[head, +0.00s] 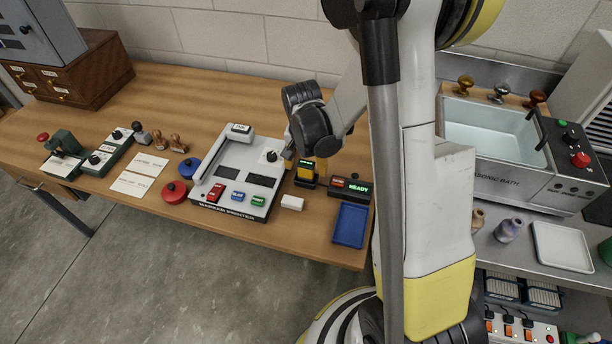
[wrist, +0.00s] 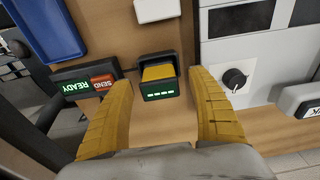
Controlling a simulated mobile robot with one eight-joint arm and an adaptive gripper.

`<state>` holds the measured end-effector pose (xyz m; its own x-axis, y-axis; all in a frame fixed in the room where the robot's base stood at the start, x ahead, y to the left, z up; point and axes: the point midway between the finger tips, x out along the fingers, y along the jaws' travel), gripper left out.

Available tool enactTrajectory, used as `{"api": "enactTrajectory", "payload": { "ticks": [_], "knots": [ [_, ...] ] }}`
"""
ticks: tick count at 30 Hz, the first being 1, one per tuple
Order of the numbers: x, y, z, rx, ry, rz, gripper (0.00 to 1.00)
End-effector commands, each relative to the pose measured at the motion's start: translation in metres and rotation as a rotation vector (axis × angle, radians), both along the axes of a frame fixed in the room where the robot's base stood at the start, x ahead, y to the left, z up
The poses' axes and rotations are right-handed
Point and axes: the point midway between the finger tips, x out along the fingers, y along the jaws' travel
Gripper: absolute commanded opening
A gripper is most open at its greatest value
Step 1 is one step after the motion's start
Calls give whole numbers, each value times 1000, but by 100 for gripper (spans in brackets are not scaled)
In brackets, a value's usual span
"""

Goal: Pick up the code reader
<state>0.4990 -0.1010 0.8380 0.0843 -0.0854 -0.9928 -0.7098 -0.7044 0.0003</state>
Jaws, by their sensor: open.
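The code reader appears to be the small black and yellow device with a lit green display (head: 306,174), standing on the wooden table right of the marker printer. In the wrist view the code reader (wrist: 160,89) is centred, its yellow face and green display towards me. My gripper (wrist: 157,72) is open, with one yellow finger on each side of the device and clear gaps to both. It holds nothing. In the head view my gripper (head: 301,157) is just above and behind the device, its fingers partly hidden by the arm.
The marker printer (head: 236,172) stands close on the left. A SEND/READY box (head: 349,188) is close on the right, with a blue tray (head: 350,224) in front of it. A small white block (head: 292,202) lies in front of the device. An ultrasonic bath (head: 490,135) stands farther right.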

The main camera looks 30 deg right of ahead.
Motion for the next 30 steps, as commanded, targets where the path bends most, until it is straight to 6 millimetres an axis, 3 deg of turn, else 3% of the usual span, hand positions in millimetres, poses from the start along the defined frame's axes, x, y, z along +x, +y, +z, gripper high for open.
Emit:
{"api": "enactTrajectory", "payload": {
  "ticks": [4,5,10,22,26,30],
  "knots": [
    [0,0,2,0,0,0,68],
    [0,0,2,0,0,0,64],
    [0,0,2,0,0,0,12],
    [0,0,7,0,0,0,10],
    [0,0,22,0,0,0,10],
    [0,0,49,0,0,0,10]
  ]
}}
